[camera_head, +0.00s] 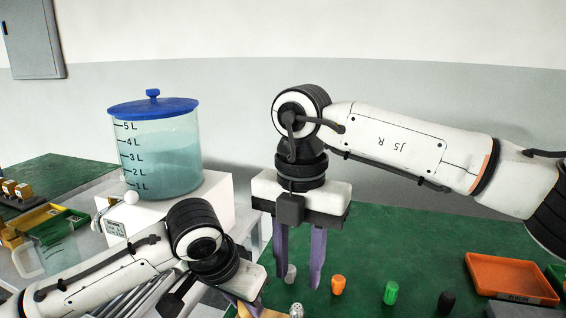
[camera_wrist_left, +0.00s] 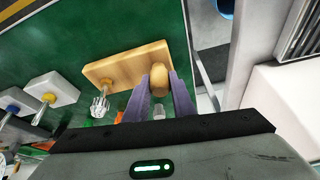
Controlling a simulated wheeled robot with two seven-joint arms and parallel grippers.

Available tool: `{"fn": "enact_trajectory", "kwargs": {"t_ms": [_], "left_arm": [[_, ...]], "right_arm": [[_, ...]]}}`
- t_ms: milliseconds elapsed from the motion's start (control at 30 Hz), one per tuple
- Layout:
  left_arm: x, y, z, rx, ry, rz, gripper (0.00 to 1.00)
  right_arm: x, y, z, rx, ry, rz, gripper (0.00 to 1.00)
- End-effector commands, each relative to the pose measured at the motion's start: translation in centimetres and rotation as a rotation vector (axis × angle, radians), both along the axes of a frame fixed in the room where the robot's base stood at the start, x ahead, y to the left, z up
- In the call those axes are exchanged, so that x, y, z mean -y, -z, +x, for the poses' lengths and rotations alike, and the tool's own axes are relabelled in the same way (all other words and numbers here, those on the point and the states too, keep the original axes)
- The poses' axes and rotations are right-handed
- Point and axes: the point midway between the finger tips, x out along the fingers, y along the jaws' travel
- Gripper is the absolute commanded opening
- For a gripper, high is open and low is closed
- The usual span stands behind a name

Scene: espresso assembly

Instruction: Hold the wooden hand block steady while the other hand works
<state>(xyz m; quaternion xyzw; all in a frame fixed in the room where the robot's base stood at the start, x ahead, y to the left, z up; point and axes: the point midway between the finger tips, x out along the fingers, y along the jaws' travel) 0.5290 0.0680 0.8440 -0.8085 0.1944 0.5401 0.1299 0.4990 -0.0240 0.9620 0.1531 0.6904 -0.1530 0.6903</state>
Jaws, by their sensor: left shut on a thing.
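The wooden hand block is a flat tan board with a rounded wooden knob; in the left wrist view the board (camera_wrist_left: 125,65) lies on the green table top. My left gripper (camera_wrist_left: 163,82) has its purple fingers on either side of the knob (camera_wrist_left: 159,74), shut on it. In the head view only a bit of the block shows at the bottom edge, and my left gripper (camera_head: 246,292) largely hides it. My right gripper (camera_head: 299,284) points down over the table with its purple fingers apart. A small grey-white peg (camera_head: 291,272) shows between or behind them; I cannot tell which.
Orange (camera_head: 338,285), green (camera_head: 390,292) and black (camera_head: 446,303) pegs stand to the right on the table. An orange tray (camera_head: 511,279) is at far right. A blue-lidded water tank (camera_head: 155,150) stands on a white base at left. A clear ridged piece (camera_wrist_left: 99,107) is near the block.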

Motion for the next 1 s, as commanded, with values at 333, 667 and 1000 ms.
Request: {"fn": "enact_trajectory", "kwargs": {"t_ms": [333,667,1000], "left_arm": [[0.0,-0.1,0.0,0.002,0.000,-0.001,0.00],[0.0,-0.1,0.0,0.001,0.000,0.000,0.00],[0.0,-0.1,0.0,0.002,0.000,-0.001,0.00]], "right_arm": [[0.0,0.3,0.0,-0.001,0.565,-0.001,0.33],[0.0,1.8,-0.1,-0.003,0.666,-0.002,0.33],[0.1,6.6,-0.1,-0.003,0.665,-0.002,0.33]]}}
